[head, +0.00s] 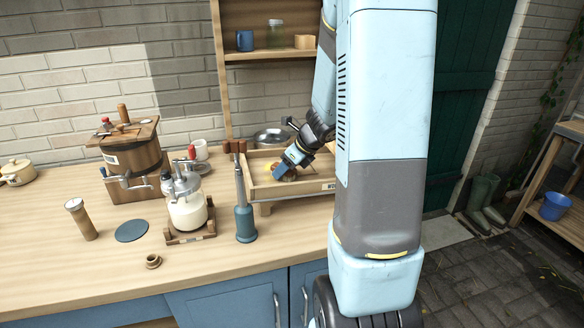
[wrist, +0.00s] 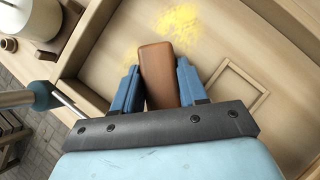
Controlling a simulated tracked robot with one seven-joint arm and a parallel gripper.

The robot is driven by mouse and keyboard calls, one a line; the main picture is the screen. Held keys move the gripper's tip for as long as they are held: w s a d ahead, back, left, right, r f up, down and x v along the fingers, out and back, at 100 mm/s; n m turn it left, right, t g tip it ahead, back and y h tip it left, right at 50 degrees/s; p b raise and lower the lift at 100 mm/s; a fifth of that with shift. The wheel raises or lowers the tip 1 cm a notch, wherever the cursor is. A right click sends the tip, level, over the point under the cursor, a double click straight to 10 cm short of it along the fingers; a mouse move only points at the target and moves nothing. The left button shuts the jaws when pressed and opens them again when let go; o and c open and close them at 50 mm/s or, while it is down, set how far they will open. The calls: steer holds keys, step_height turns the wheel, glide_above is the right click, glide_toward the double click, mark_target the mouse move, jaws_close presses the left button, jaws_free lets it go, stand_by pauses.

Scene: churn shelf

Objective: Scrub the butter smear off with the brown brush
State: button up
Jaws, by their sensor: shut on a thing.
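The brown brush (wrist: 158,72) is between the two blue fingers of my gripper (wrist: 158,88) in the wrist view, and the fingers are shut on it. The yellow butter smear (wrist: 182,24) lies on the pale wooden floor of the tray (wrist: 85,50), just beyond the brush's far end. Whether the brush touches the floor I cannot tell. In the head view my gripper (head: 284,172) reaches down into the wooden tray (head: 262,192) on the counter. There the brush (head: 290,175) is mostly hidden by the gripper, and a bit of the smear (head: 269,170) shows beside it.
A blue plunger-like tool (head: 244,220) and a glass jar churn (head: 186,205) stand left of the tray. A metal pot (head: 271,138) is behind it. A thin square wooden frame (wrist: 237,92) lies on the tray floor. The front left counter is mostly clear.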

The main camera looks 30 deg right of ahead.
mark_target(256, 178)
steer(key=shift+w+a+f, duration=0.1)
steer(key=shift+w+a, duration=0.05)
steer(key=shift+a, duration=1.25)
steer(key=shift+c, duration=0.4)
steer(key=shift+w+a+r, duration=0.1)
steer(key=shift+w+a, duration=0.05)
steer(key=shift+a, duration=0.45)
steer(key=shift+w+a+r, duration=0.1)
steer(key=shift+w+a, duration=0.1)
steer(key=shift+a, duration=0.45)
steer(key=shift+w+a+r, duration=0.1)
steer(key=shift+w+a, duration=0.05)
steer(key=shift+a, duration=0.45)
steer(key=shift+r, duration=0.15)
step_height(256, 178, up, 2)
steer(key=shift+w, duration=0.15)
steer(key=shift+r, duration=0.4)
steer(key=shift+c, duration=0.4)
steer(key=shift+s+d+r, duration=0.1)
steer(key=shift+d+r, duration=0.05)
steer(key=shift+r, duration=0.6)
steer(key=shift+s+d+r, duration=0.1)
steer(key=shift+r, duration=0.65)
